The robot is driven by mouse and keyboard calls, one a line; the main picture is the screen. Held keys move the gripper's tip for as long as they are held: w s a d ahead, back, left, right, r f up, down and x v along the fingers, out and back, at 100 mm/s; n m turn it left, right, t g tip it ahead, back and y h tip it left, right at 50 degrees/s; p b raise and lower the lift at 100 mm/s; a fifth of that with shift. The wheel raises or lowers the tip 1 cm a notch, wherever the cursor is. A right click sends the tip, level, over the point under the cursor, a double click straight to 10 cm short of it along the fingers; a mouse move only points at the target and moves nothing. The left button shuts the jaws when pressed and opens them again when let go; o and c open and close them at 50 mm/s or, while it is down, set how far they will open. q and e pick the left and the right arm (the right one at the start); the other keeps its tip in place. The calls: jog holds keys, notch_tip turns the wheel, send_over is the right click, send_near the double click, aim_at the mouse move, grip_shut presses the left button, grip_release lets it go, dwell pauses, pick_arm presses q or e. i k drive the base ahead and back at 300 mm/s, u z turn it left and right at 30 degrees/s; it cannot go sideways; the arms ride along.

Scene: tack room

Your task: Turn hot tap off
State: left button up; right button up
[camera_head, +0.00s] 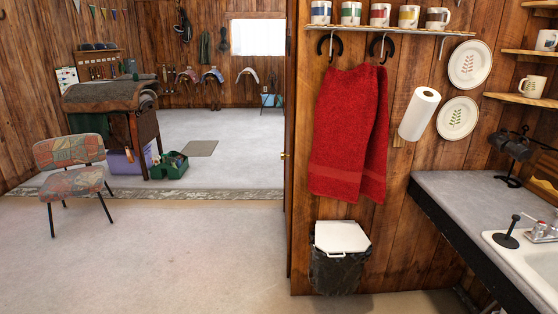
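At the right edge, a silver tap set (540,229) stands at the back of a white sink (528,260). The sink and the tap set are cut off by the picture's edge. One tap handle shows, with a small reddish spot near it. I cannot tell which handle is the hot one or whether water runs. Neither of my grippers is in view.
A grey counter (465,190) with a dark front edge leads to the sink. A black upright object (508,240) stands by the basin's left rim. The floor (170,250) left of the bin is clear.

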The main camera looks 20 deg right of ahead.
aim_at(541, 225)
jog(key=z, duration=0.3)
jog(key=i, duration=1.2)
jog(key=z, duration=1)
jog(key=i, duration=0.85)
jog(key=z, duration=1)
